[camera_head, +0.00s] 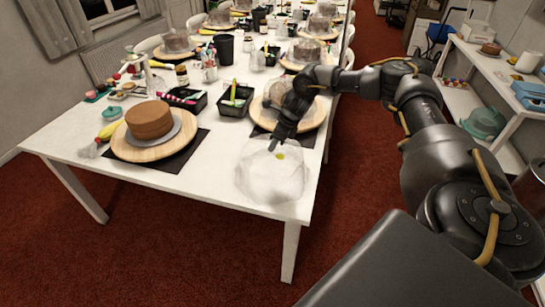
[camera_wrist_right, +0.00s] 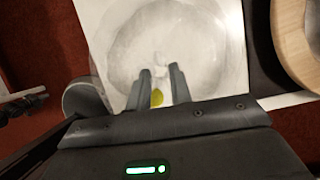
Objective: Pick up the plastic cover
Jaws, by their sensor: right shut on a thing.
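The clear plastic cover (camera_head: 268,178) is a see-through dome at the near right corner of the white table. In the right wrist view the cover (camera_wrist_right: 205,45) fills the space ahead of the fingers. My right gripper (camera_head: 278,143) comes down on the cover's top from above. In the wrist view the right gripper (camera_wrist_right: 160,75) has its fingers closed in around the cover's small top part, with a little yellow spot showing between them. Whether the cover's rim touches the table is unclear. My left gripper is not in view.
A brown cake (camera_head: 149,119) sits on a round wooden turntable (camera_head: 128,150) to the left. Another turntable (camera_head: 311,117) stands just behind the gripper. Black trays (camera_head: 236,101) lie farther back. The table's edge is close by; a white shelf (camera_head: 510,78) stands right.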

